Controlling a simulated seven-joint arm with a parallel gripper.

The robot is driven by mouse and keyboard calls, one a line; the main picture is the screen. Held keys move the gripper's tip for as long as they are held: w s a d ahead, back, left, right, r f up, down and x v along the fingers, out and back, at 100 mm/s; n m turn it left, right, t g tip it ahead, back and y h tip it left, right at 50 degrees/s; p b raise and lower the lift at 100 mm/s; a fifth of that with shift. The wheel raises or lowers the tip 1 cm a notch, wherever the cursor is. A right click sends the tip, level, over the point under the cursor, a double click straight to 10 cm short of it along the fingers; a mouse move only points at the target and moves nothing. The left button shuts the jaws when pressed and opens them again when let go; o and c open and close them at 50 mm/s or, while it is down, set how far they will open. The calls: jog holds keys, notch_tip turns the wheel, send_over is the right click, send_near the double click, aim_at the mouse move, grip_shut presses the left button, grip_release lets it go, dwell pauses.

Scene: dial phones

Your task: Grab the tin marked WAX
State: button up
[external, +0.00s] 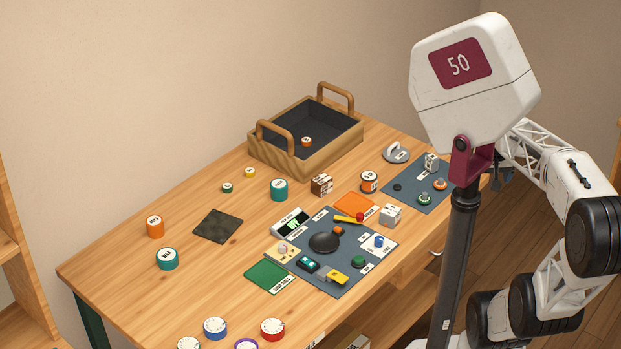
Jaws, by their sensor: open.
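Several small tins stand on the wooden table, and their lettering is too small to read for sure, so I cannot tell which is marked WAX. At the left are an orange tin (155,227) and a teal tin (167,259) with a pale label. A small orange tin (306,142) is inside the wooden tray. My gripper (499,174) is open beyond the table's right end, partly hidden behind my head and neck, apart from all the tins.
The wooden tray (269,162) with two handles stands at the back. A grey panel (340,285) with switches and a second panel (405,197) lie on the table. A dark mat (218,226) lies left of centre. Round dials (215,328) line the front edge. The left table area is mostly clear.

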jog(key=shift+a, duration=0.1)
jog(key=w+a+f+m+g+y, duration=0.25)
jog(key=w+a, duration=0.35)
jog(key=a, duration=0.7)
jog(key=w+a+f+m+g+y, duration=0.15)
jog(key=w+a+y, duration=0.3)
jog(key=a, duration=0.95)
jog(key=w+a+f+m+g+y, duration=0.1)
jog(key=w+a+f+m+y, duration=0.15)
jog(key=w+a, duration=0.7)
jog(key=m+y, duration=0.4)
jog(key=m, duration=0.5)
send_near(170, 255)
jog(key=shift+w+a+f+n+g, duration=0.1)
jog(key=shift+a+f+n+g, duration=0.05)
jog(key=shift+a, duration=0.4)
jog(key=shift+w+a+f+n+g, duration=0.1)
jog(key=shift+a+g, duration=0.05)
jog(key=shift+a, duration=0.4)
jog(key=shift+s+a+f, duration=0.2)
jog(key=shift+a+f, duration=0.1)
jog(key=shift+a, duration=0.05)
jog(key=shift+a+f, duration=0.1)
jog(key=shift+a, duration=0.1)
jog(key=shift+x, duration=1.05)
